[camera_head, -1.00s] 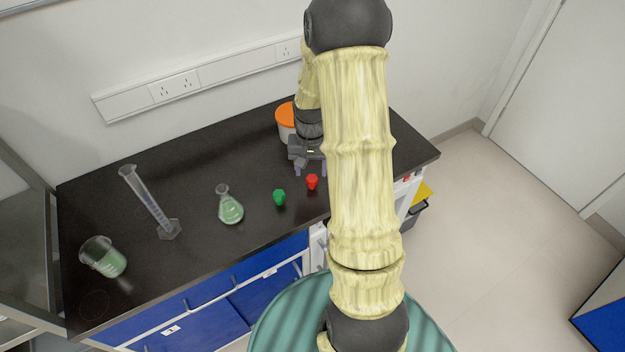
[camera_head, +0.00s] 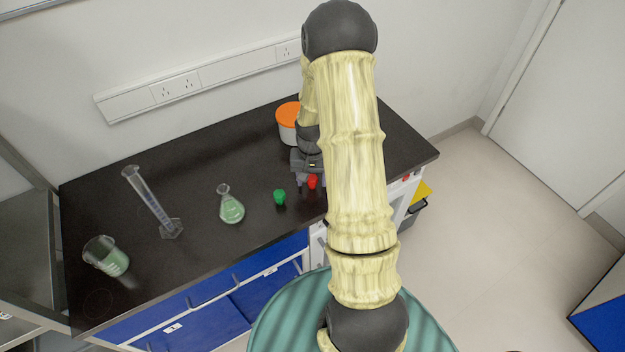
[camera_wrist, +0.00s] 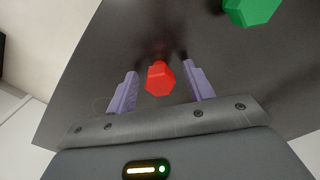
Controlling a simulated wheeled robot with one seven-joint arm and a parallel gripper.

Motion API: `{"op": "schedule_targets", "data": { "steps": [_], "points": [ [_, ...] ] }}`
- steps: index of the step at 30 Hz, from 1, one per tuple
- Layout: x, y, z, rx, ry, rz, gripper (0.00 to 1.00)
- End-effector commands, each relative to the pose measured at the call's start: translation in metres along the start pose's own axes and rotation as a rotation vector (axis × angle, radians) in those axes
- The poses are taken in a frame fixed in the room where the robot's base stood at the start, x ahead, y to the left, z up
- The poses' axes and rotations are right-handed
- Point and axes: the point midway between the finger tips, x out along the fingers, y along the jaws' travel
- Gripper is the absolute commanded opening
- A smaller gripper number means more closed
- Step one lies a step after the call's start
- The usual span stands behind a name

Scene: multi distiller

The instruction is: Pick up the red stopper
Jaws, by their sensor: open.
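The red stopper (camera_head: 313,181) stands on the black bench top near its front edge. In the wrist view the red stopper (camera_wrist: 160,79) lies between my two purple fingers, with a gap on each side. My gripper (camera_head: 311,186) is open and low over the bench at the stopper. In the wrist view my gripper (camera_wrist: 160,85) shows both fingertips spread on either side of the stopper. My gripper partly covers the stopper in the head view.
A green stopper (camera_head: 279,197) stands just left of the red one. A flask (camera_head: 231,208), a graduated cylinder (camera_head: 152,203) and a beaker (camera_head: 106,256) stand further left. A white tub with an orange lid (camera_head: 288,116) is behind my gripper.

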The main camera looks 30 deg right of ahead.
Motion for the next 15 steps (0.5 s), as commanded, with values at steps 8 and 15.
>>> {"op": "schedule_targets", "data": {
  "steps": [8,15],
  "points": [
    [-0.0003,0.0002,0.0,0.001,0.0,0.0,0.52],
    [-0.0004,0.0003,0.0,0.001,0.0,0.0,0.27]
  ]
}}
